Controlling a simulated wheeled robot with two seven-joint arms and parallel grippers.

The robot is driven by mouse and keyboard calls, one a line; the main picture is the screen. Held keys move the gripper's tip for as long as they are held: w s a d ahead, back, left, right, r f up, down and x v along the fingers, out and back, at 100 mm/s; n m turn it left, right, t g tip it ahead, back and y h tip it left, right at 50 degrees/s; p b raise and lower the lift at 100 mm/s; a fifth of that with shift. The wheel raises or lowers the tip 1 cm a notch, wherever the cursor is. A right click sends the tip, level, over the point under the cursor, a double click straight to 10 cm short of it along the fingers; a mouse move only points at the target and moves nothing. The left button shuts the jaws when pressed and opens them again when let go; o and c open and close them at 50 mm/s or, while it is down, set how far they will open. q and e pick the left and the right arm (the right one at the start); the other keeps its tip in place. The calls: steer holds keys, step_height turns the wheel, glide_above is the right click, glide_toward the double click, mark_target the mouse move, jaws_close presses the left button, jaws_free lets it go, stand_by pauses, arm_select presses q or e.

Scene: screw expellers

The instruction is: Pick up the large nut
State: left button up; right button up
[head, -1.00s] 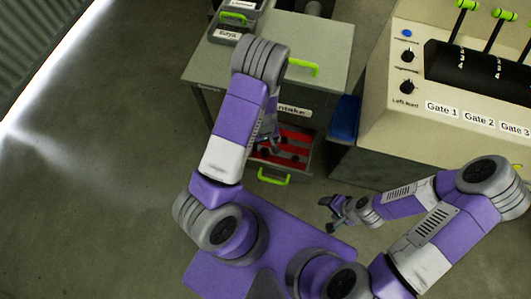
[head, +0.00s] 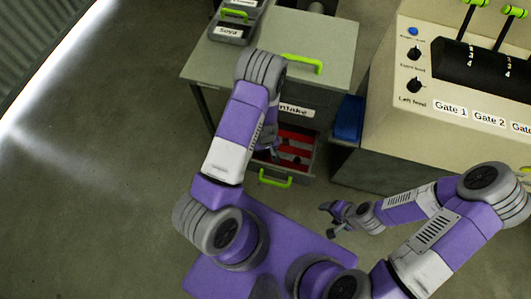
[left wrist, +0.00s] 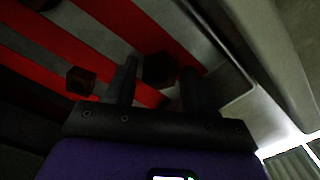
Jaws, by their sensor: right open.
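The large nut (left wrist: 160,70) is a dark hexagonal piece in the left wrist view, lying in the open drawer (head: 292,165). My left gripper (left wrist: 158,82) is open, its two dark fingers on either side of the nut's near edge, with visible gaps. Whether the fingertips reach down to the nut's height is hard to tell in the dark. In the head view my left gripper (head: 272,152) is over the drawer, partly hidden by my arm. My right gripper (head: 333,218) is open and empty, away from the drawer.
A smaller dark nut (left wrist: 80,80) lies left of my left fingers on the red strips. The drawer wall (left wrist: 235,85) is close on the right. The drawer's green handle (head: 275,179) faces me. A console (head: 430,110) and blue bin (head: 349,118) stand to the right.

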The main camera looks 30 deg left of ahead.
arm_select(q)
steer(key=c, duration=0.8)
